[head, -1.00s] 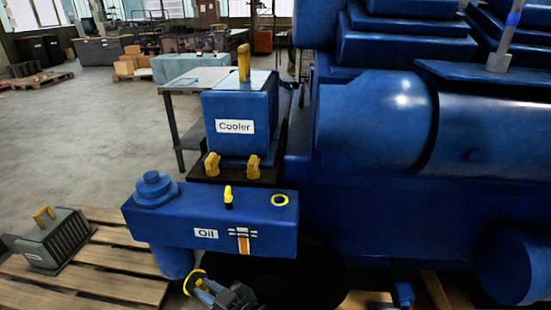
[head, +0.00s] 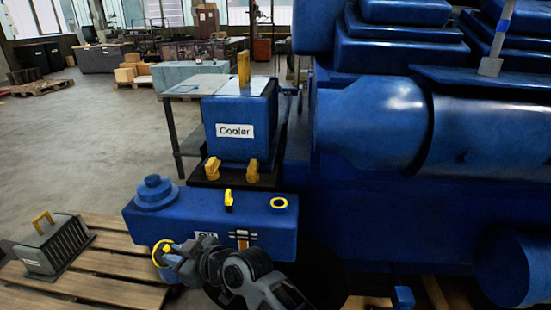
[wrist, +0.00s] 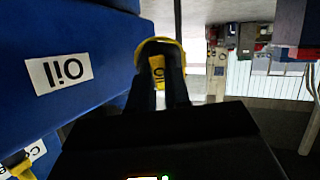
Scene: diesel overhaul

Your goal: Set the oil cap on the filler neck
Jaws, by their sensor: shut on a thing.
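The oil cap (head: 161,251) is yellow and round. My gripper (head: 170,257) is shut on it and holds it in front of the left end of the blue oil box (head: 275,228). In the wrist view the cap (wrist: 160,47) shows at the tips of my gripper's dark fingers (wrist: 164,85), with dark lettering on it. A yellow-rimmed round opening on the top right of the oil box looks like the filler neck (head: 279,203). The cap is apart from it, lower and to the left. My arm partly hides the "Oil" label.
A yellow-handled plug (head: 228,200) stands on the box top, left of the neck. A blue round fitting (head: 155,192) rises at its left end. The "Cooler" box (head: 240,128) stands behind, and the big blue engine (head: 400,190) fills the right.

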